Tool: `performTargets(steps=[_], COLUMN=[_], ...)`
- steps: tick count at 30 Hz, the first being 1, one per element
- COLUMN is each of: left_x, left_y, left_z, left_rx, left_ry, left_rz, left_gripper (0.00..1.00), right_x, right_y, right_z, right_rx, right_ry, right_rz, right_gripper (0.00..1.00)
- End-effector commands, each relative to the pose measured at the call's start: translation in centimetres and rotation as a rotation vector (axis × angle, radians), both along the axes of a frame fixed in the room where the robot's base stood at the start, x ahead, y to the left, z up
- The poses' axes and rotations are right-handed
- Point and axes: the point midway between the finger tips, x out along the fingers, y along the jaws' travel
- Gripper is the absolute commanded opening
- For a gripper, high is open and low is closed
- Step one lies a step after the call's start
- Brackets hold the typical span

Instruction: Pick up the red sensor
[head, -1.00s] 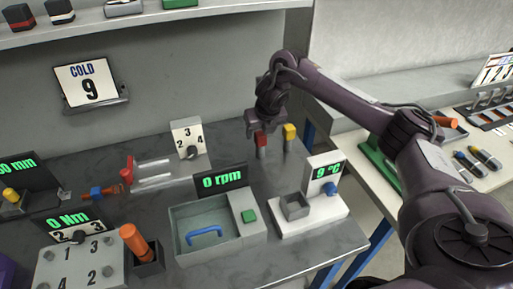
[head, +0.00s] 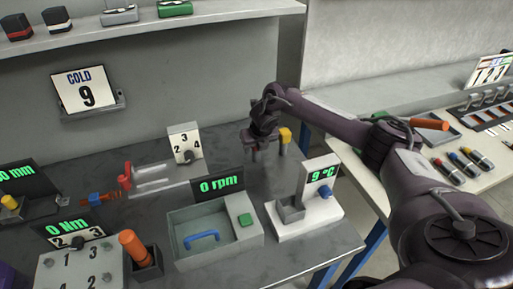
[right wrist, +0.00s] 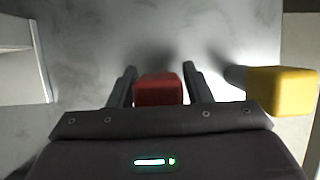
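The red sensor (right wrist: 160,90) shows in the right wrist view as a red block between the two fingers of my right gripper (right wrist: 160,78). The fingers stand on either side of it, and a narrow gap seems to show at the right finger. The right gripper looks open around the sensor. My left gripper is not in view.
The yellow block (right wrist: 283,91) stands close right of the right gripper. In front are the white 9 °C station (head: 312,205) and the grey bin (head: 212,232) with a blue handle. The table (head: 345,240) ends at the right; a lighter bench (head: 405,180) lies beyond.

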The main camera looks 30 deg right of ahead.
Motion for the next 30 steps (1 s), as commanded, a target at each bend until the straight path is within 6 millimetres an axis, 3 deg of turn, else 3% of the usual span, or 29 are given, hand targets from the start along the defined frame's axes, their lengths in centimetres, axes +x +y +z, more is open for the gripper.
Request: performTargets(steps=[1, 8, 20, 25, 30], left_x=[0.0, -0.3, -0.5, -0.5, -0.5], left_y=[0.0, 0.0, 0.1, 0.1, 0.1], left_z=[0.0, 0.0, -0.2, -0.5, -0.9], left_rx=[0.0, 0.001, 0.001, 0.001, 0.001], left_ry=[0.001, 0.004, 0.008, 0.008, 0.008], left_rz=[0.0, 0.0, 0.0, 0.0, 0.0], left_gripper=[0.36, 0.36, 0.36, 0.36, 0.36], right_x=[0.0, 0.0, 0.1, 0.1, 0.2], right_y=[0.0, 0.0, 0.0, 0.0, 0.0], right_z=[0.0, 0.0, 0.9, 3.4, 7.9], right_rx=[0.0, 0.0, 0.001, 0.0, 0.001], right_ry=[0.0, 0.0, -0.001, -0.004, -0.007], right_rz=[0.0, 0.0, -0.001, 0.0, 0.001], right_gripper=[0.39, 0.09, 0.09, 0.09, 0.09])
